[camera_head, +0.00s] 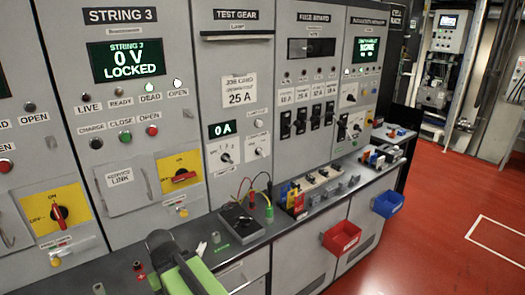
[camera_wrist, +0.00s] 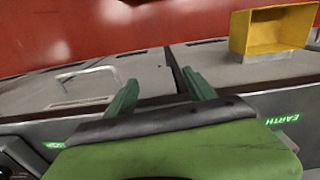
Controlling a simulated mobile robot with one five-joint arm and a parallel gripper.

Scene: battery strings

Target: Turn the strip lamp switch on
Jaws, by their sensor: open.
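The TEST GEAR panel (camera_head: 236,60) stands mid-picture in the head view. A thin dark horizontal strip (camera_head: 237,37) runs under its title, with a small label too blurred to read surely. A small pale round control (camera_head: 259,124) sits right of the 0 A display; I cannot tell whether it is the lamp switch. My green gripper (camera_head: 185,272) is low in the head view, in front of the bench and well below these controls. In the wrist view its two green fingers (camera_wrist: 160,90) are apart with nothing between them.
The bench (camera_head: 225,260) carries a dark meter (camera_head: 238,220) with leads. A red bin (camera_head: 342,237) and a blue bin (camera_head: 387,204) hang on its front. A yellow bin (camera_wrist: 270,33) shows in the wrist view. Red floor (camera_head: 430,215) is open at the right.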

